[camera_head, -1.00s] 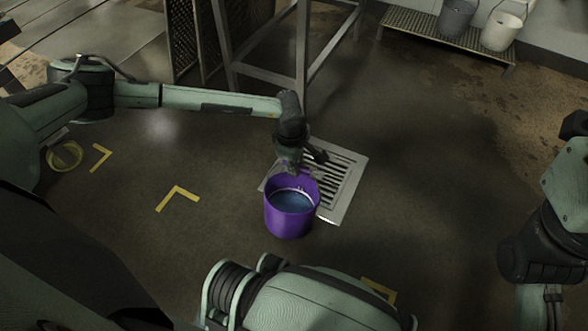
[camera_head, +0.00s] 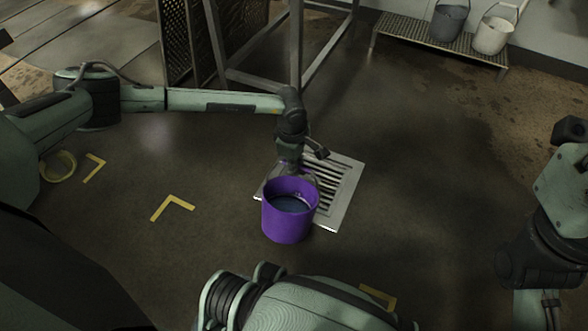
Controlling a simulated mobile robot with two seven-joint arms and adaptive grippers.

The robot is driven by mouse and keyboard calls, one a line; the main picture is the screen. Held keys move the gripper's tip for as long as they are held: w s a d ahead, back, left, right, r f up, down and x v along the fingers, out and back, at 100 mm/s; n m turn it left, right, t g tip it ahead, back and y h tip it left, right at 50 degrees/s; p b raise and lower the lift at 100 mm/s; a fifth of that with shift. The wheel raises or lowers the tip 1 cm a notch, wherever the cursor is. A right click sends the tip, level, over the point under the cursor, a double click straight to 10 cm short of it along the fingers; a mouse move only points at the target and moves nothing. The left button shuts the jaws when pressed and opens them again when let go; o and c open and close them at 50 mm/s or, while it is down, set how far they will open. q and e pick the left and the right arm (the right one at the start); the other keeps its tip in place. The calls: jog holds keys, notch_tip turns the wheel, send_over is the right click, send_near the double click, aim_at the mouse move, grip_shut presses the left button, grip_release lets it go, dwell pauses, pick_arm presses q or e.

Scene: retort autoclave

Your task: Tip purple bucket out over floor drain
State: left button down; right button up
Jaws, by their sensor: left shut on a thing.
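The purple bucket (camera_head: 287,226) is in the middle of the head view, roughly upright, with dark bluish liquid inside. My left gripper (camera_head: 298,177) is shut on the bucket at its far rim side; its fingertips are partly hidden. The floor drain (camera_head: 346,186), a pale square frame with dark slots, lies just behind and to the right of the bucket. The bucket covers the drain's near left part in the picture; I cannot tell how high it hangs above the floor. My right arm shows at the right edge, but its gripper is not visible.
A metal frame stand (camera_head: 297,60) rises behind the drain. A low slatted rack (camera_head: 410,27) at the back right holds a grey bucket (camera_head: 449,22) and a white bucket (camera_head: 492,38). Yellow floor marks (camera_head: 172,204) and a yellow ring (camera_head: 58,167) lie left. The floor right of the drain is clear.

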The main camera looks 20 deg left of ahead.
pick_arm(q)
jog(key=w, duration=0.4)
jog(key=shift+w+f, duration=0.1)
jog(key=shift+f, duration=0.2)
dwell(0.4)
jog(key=shift+d, duration=0.1)
jog(key=shift+g, duration=0.5)
jog(key=shift+w+f, duration=0.2)
jog(key=shift+w, duration=0.6)
jog(key=shift+w+f, duration=0.25)
jog(key=shift+w, duration=0.5)
jog(key=shift+w+f, duration=0.2)
jog(key=shift+w, duration=0.6)
